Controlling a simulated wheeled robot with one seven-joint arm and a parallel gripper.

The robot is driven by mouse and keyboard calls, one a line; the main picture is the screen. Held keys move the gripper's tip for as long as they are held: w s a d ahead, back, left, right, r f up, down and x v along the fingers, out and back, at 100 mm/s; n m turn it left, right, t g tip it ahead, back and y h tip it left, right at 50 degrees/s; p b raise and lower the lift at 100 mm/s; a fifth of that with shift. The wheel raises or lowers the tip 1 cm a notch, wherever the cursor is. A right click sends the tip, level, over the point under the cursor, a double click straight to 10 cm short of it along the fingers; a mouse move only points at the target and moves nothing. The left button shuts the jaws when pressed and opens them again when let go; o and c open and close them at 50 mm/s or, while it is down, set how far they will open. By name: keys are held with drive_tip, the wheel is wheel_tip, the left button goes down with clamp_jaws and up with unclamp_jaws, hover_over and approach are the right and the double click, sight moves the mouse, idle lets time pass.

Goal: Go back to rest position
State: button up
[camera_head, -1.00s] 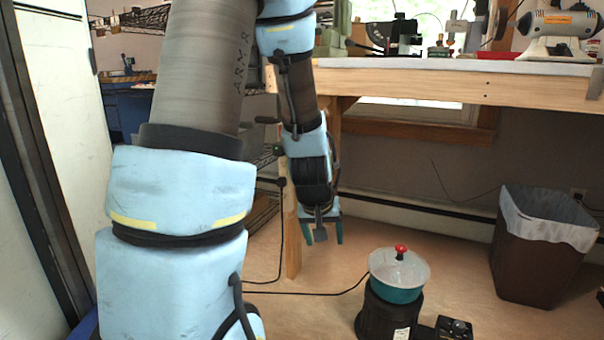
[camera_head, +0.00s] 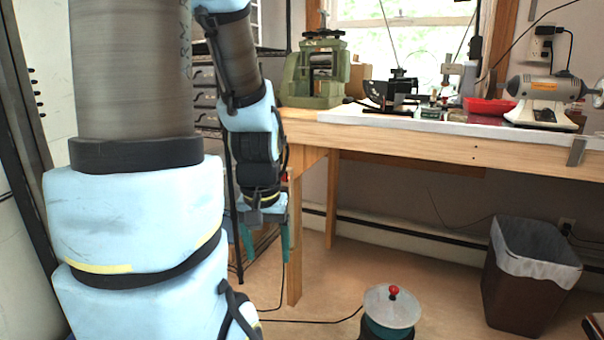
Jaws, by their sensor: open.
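My gripper (camera_head: 265,246) hangs at the end of my arm with its two green fingers pointing down and spread apart. It is open, and nothing shows between the fingers. It is in front of the left end of the wooden workbench (camera_head: 420,146), below the level of the top. The large blue and grey links of my arm fill the left of the view and hide what lies behind them.
A pot with a pale lid and red knob (camera_head: 392,304) stands on the floor at bottom centre. A lined brown bin (camera_head: 527,285) stands at the right. A green machine (camera_head: 316,72), a red tray (camera_head: 489,107) and a grinder (camera_head: 545,92) are on the bench. Floor between pot and bin is clear.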

wheel_tip(320, 180, up, 22)
drive_tip(key=p, duration=1.9)
drive_tip(key=shift+p, duration=0.35)
